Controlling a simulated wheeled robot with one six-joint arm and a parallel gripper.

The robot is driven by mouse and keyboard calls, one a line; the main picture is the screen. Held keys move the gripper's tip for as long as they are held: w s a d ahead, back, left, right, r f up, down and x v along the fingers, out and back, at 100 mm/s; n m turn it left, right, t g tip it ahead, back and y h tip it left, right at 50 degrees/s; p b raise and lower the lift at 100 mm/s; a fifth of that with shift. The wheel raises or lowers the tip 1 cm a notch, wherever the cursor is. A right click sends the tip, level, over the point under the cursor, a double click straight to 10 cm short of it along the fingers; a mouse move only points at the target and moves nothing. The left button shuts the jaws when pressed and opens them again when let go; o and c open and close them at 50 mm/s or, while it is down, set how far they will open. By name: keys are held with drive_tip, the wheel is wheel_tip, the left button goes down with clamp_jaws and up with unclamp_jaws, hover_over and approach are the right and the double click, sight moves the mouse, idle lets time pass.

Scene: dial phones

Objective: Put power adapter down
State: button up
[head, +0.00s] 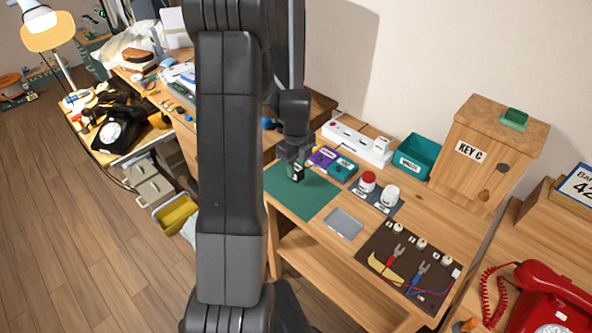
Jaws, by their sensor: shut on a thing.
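My gripper (296,160) points down over the green mat (303,203) on the wooden desk. It is shut on a small dark block with a pale mark, the power adapter (298,173). The fingers hide part of the adapter. The adapter is over the far part of the mat, and I cannot tell whether it touches it.
A white power strip (345,141) lies behind the mat. Purple (323,156) and teal (343,168) boxes sit right of the gripper. Red-topped and white jars (390,196), a grey plate (344,223) and a brown wired board (410,265) lie farther right. The mat's front is clear.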

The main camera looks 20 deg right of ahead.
sight(297, 167)
drive_tip(key=shift+f, duration=0.9)
drive_tip(key=shift+f, duration=0.25)
drive_tip(key=o, duration=0.7)
drive_tip(key=shift+o, duration=0.2)
drive_tip(key=shift+r, duration=0.1)
wheel_tip(297, 167, up, 12)
drive_tip(key=shift+r, duration=0.15)
